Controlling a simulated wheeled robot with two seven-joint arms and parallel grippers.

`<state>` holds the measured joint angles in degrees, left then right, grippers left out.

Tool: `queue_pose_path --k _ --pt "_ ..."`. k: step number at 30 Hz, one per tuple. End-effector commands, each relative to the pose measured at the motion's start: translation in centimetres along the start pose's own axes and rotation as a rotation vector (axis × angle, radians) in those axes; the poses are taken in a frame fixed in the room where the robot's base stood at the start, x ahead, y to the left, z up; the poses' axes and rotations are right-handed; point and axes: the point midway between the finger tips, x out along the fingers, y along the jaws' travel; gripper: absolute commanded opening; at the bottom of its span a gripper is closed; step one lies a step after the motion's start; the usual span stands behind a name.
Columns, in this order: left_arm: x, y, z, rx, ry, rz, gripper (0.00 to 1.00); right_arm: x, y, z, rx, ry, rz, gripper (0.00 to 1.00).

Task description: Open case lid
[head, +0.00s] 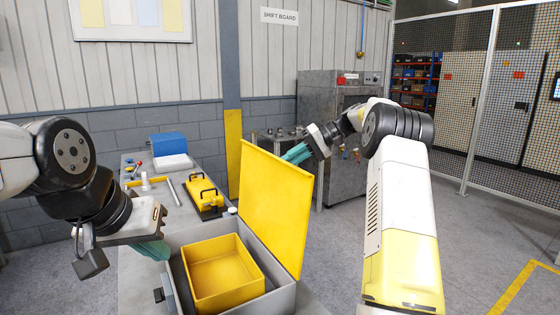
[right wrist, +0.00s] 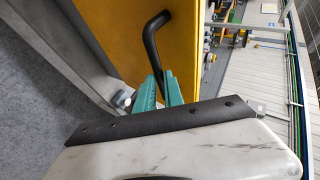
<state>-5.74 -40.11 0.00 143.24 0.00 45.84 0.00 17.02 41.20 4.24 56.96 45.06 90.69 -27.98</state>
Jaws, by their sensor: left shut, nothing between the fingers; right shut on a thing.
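The grey case (head: 287,300) stands on the workbench with its yellow lid (head: 275,205) raised, standing roughly upright along the right side. A yellow tray (head: 222,277) sits inside the case. My right gripper (head: 298,153) is at the lid's upper edge, partly behind it. In the right wrist view my right gripper (right wrist: 163,92) is shut on the black lid handle (right wrist: 152,40), which is fixed to the yellow lid face (right wrist: 184,40). My left gripper (head: 152,249) is shut and empty at the case's back left corner; its fingertips are partly hidden.
Behind the case on the bench are a yellow part with black handles (head: 207,193), a metal rod (head: 174,192) and a blue box (head: 168,143). A grey machine cabinet (head: 340,180) stands behind the lid. Wire fencing (head: 480,80) is at the right.

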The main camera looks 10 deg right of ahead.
Motion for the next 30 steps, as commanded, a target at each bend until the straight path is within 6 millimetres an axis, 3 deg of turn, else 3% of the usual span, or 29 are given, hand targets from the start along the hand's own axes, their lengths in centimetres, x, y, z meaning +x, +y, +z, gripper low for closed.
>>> queue_pose_path --k 5,6,9,20,30 --pt "0.0 0.0 0.0 0.000 0.000 0.000 0.00 0.3 0.4 0.2 0.007 -0.010 0.003 0.00" --pt "0.0 0.0 0.0 0.000 0.000 0.000 0.00 0.3 0.5 0.2 0.007 -0.010 0.003 0.20" --pt "0.0 0.0 0.0 0.000 0.000 0.000 0.00 0.3 0.4 0.2 0.006 -0.008 0.002 0.34" --pt "0.0 0.0 0.0 0.000 0.000 0.000 0.00 -0.2 0.2 0.1 0.002 -0.004 0.001 0.34" --pt "0.0 0.0 0.0 0.000 0.000 0.000 0.00 -5.5 0.4 0.0 0.004 -0.003 0.003 0.34"
